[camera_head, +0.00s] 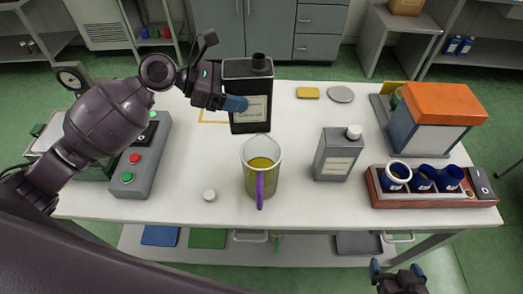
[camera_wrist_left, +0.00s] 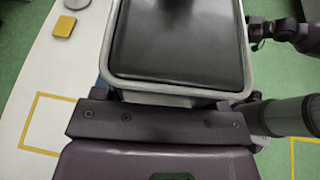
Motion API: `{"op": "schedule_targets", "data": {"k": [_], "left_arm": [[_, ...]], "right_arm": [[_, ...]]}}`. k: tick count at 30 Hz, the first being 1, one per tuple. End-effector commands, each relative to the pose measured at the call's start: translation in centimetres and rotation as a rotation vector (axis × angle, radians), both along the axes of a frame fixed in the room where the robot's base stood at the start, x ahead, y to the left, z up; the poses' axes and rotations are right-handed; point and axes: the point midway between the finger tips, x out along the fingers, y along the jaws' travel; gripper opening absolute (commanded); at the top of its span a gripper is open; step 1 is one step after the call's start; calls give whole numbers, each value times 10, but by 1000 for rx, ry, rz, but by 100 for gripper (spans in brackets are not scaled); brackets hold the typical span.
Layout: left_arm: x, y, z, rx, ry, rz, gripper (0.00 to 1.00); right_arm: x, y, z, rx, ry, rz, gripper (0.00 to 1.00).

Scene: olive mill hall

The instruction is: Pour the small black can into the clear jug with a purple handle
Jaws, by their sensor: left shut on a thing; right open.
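The black can (camera_head: 250,82) has a pale label and stands upright behind the clear jug (camera_head: 247,153). My left gripper (camera_head: 236,104) is shut on the can at its left side. I cannot tell whether the can's base touches the table. The can also fills the upper middle of the left wrist view (camera_wrist_left: 178,45). The jug stands upright with its purple handle (camera_head: 260,190) toward me and holds yellow-green liquid. My right gripper (camera_head: 398,276) is open and empty, low in front of the table.
A grey can (camera_head: 333,160) with a white cap stands right of the jug. A red tray (camera_head: 425,199) with blue cups and an orange-topped box (camera_head: 430,105) are farther right. A grey button box (camera_head: 142,160) stands at left.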

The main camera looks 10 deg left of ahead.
Motion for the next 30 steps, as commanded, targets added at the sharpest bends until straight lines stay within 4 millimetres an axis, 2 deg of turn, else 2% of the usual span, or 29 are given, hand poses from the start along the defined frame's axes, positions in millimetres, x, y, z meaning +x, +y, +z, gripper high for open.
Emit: {"op": "schedule_targets", "data": {"k": [8,18,30], "left_arm": [[-2,-1,-8,37,-127,0,24],[-5,-2,-49,87,-287,1,24],[-10,-3,-56,146,-480,1,24]], "right_arm": [[0,0,0,0,1,0,95],[0,-1,-1,-3,2,1,95],[-1,-1,0,-3,2,1,95]]}}
